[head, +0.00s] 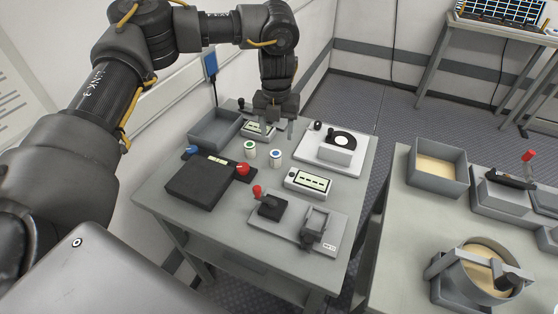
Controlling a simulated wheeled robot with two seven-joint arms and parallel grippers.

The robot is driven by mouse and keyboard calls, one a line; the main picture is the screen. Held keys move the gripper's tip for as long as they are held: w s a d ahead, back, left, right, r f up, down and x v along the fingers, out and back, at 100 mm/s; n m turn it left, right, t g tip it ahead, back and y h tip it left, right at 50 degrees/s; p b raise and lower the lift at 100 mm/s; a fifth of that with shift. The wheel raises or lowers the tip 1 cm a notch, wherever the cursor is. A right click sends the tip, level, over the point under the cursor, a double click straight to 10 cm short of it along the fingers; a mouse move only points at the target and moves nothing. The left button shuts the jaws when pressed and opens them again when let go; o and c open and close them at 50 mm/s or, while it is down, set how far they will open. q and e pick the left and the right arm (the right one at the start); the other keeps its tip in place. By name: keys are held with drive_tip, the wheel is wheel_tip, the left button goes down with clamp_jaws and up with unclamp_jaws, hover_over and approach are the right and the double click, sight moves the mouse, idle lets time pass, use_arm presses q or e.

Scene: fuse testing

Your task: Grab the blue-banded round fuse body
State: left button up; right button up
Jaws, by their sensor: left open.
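The blue-banded round fuse body (275,160) is a small pale cylinder with a blue mark on its top. It stands upright on the grey table, near the middle. A similar cylinder with a green mark (250,150) stands just to its left. My left gripper (273,128) hangs above and behind the two cylinders, pointing down. Its fingers are apart and it looks empty; it does not appear to touch the fuse body. My right gripper is not in view.
A black box with a red knob (205,182) is at left, a grey tray (212,130) behind it. A display meter (308,182), a lever fixture (296,222) and a white device with a round dial (337,150) stand around. A second table (395,230) is at right.

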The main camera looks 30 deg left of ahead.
sight(275, 153)
use_arm(q)
drive_tip(key=shift+a, duration=0.1)
drive_tip(key=f, duration=0.4)
drive_tip(key=shift+s+a+f, duration=0.15)
drive_tip(key=shift+s+f, duration=0.15)
drive_tip(key=shift+w+f, duration=0.1)
drive_tip(key=shift+f, duration=0.3)
drive_tip(key=shift+f+p, duration=0.25)
drive_tip(key=shift+p, duration=0.15)
wheel_tip(275, 153, down, 5)
drive_tip(key=shift+r+p, duration=0.2)
drive_tip(key=shift+p, duration=0.45)
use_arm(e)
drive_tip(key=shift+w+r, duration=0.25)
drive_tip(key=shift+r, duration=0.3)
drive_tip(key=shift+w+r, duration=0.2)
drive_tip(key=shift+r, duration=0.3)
use_arm(q)
drive_tip(key=c, duration=1)
drive_tip(key=shift+c, duration=0.2)
